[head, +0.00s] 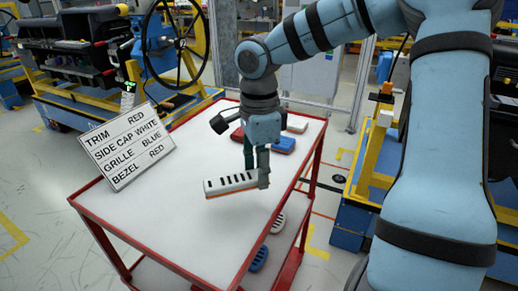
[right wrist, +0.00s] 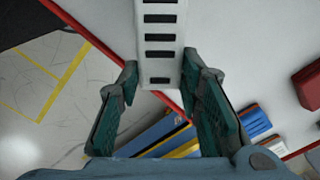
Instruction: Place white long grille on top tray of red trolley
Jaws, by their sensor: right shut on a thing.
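The white long grille (head: 230,184) is a long white bar with a row of dark slots and an orange-red strip along its lower edge. My right gripper (head: 262,168) is shut on its right end, over the white top tray of the red trolley (head: 180,212). The grille lies roughly level; I cannot tell whether it touches the tray. In the right wrist view the grille (right wrist: 160,40) sits between the fingertips (right wrist: 163,78) and extends away over the tray (right wrist: 240,40). My left gripper is not in view.
Blue (head: 284,145), red (head: 237,133) and pale (head: 297,126) blocks lie at the tray's far end. A sign board (head: 127,145) stands at its left edge. A blue slotted part (head: 259,258) and a pale slotted part (head: 278,222) are on the lower shelf. The near tray is clear.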

